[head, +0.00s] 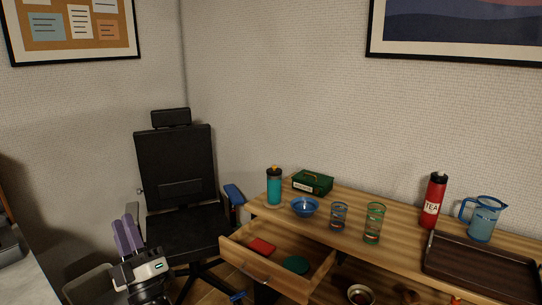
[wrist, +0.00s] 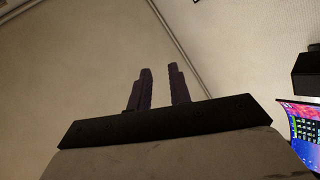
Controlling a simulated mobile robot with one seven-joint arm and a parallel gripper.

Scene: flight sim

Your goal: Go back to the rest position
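My gripper (head: 124,219) is at the lower left of the head view, with its purple fingers pointing up. It is in the air in front of the black office chair (head: 175,170) and left of the open drawer (head: 274,282). In the wrist view the two dark fingers of my gripper (wrist: 160,68) stand apart with a gap between them. Nothing is between them, and only plain wall shows behind. The gripper is open and empty.
A wooden desk (head: 400,250) stands at the right. It holds a teal bottle (head: 274,188), green box (head: 312,182), blue bowl (head: 305,207), two glasses, red tea flask (head: 433,203), blue pitcher (head: 484,220) and dark tray (head: 480,265). The drawer holds a red item (head: 262,247) and green item (head: 296,265).

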